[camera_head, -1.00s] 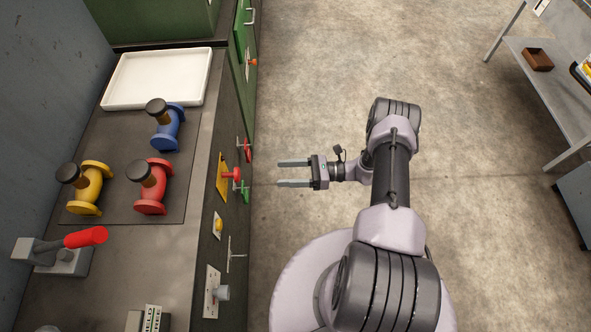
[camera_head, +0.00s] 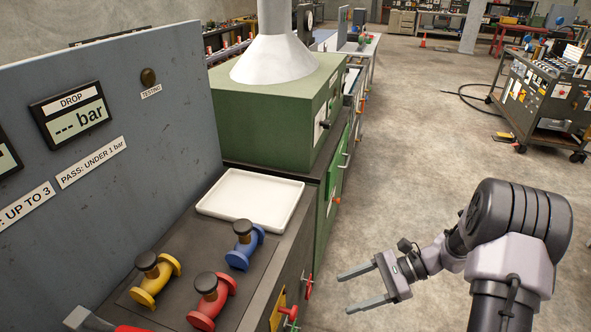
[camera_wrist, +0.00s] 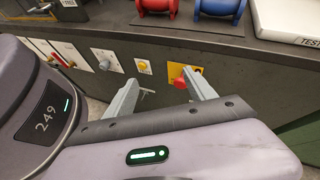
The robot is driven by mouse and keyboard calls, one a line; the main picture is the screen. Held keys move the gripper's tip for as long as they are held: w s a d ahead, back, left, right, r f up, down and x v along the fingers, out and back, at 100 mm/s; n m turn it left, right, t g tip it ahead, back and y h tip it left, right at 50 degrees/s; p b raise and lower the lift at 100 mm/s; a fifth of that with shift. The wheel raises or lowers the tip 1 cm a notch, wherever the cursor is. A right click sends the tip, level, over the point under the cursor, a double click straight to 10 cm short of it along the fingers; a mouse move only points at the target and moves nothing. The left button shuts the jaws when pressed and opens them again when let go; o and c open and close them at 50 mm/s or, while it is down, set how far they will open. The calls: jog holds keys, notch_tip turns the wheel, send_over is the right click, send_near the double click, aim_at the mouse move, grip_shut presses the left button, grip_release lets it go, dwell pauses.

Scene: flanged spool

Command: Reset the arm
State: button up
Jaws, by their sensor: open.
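My gripper (camera_head: 362,286) is open and empty. In the head view it is out over the floor, to the right of the bench, with its fingers pointing left at the bench front. In the wrist view the two fingers (camera_wrist: 163,92) stand apart with nothing between them. The bench's front panel with its knobs lies beyond them. A red knob on a yellow plate (camera_wrist: 186,77) shows close by the right finger in that view; I cannot tell the gap. My arm (camera_head: 510,250) is bent at the right of the head view.
A yellow spool (camera_head: 154,277), a red spool (camera_head: 211,300) and a blue spool (camera_head: 244,244) stand on the bench beside a white tray (camera_head: 208,206). A green cabinet (camera_head: 262,128) stands behind. A dark cart (camera_head: 545,100) is far right. The floor (camera_head: 400,170) between is clear.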

jog(key=s+a+r+n+t+h, duration=0.2)
jog(key=s+r+n+h, duration=0.3)
jog(key=s+r, duration=0.4)
jog(key=s+a+r+n+t+h, duration=0.3)
jog(key=s+r, duration=0.6)
jog(key=r, duration=0.4)
jog(key=n+t+h, duration=0.1)
jog(key=n+h, duration=0.1)
jog(key=n, duration=0.1)
jog(key=shift+s+n, duration=0.25)
jog(key=shift+n, duration=0.05)
